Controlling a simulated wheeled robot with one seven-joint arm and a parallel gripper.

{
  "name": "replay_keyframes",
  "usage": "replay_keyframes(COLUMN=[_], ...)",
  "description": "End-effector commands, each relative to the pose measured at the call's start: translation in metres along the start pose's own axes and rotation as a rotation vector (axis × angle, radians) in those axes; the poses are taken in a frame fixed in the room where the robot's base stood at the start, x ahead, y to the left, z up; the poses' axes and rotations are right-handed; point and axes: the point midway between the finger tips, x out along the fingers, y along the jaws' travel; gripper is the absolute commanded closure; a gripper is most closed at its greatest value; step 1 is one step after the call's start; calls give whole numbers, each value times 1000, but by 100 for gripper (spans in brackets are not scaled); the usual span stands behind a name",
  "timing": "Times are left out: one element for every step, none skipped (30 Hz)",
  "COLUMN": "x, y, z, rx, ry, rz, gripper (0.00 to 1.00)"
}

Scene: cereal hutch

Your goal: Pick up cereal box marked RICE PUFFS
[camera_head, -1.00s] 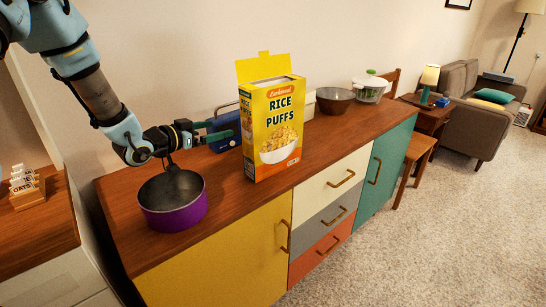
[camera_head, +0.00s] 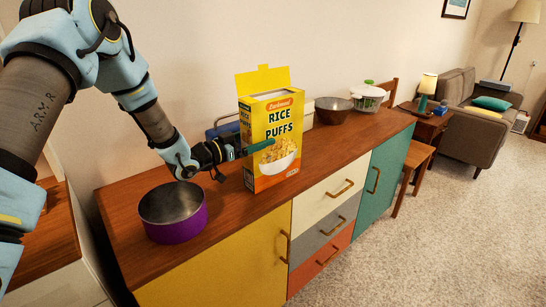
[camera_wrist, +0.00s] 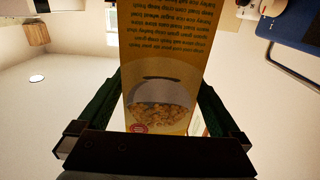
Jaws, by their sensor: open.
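The yellow cereal box (camera_head: 273,140) marked RICE PUFFS stands upright on the wooden sideboard top (camera_head: 330,145), its top flap raised. My gripper (camera_head: 248,148) is at the box's left side, with one green finger showing across the front face. In the wrist view the box (camera_wrist: 160,75) stands between the two green fingers of my gripper (camera_wrist: 160,110), with one finger on each side. The jaws are open around the box; whether either finger touches it is unclear. The far finger is hidden behind the box in the head view.
A purple pot (camera_head: 173,213) stands on the sideboard at left, below my arm. A blue item (camera_head: 222,126) is behind the box. A brown bowl (camera_head: 333,109) and a white container with a green lid (camera_head: 368,96) stand further right. The top's front right is clear.

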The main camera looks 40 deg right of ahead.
Motion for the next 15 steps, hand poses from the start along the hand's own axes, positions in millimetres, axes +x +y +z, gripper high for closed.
replay_keyframes(x=[9,14,19,24,28,32,35,37,39,40,41,41,41,41,41], y=[2,2,2,2,2,2,1,1,1,1,1,1,1,1,1], z=[-6,-6,-6,-6,-4,-4,-4,-4,-3,-2,-2,-2,-2,-2,-1], rx=[-1,-1,-1,0,0,0,1,0,0,0,0,0,0,0,0], ry=[1,1,1,1,0,0,1,1,1,1,1,1,1,1,1], rz=[3,3,3,3,3,2,1,1,1,1,0,0,0,0,0], gripper=[0,0,0,0,0,0,0,0,0,0,0,0,0,0,0])
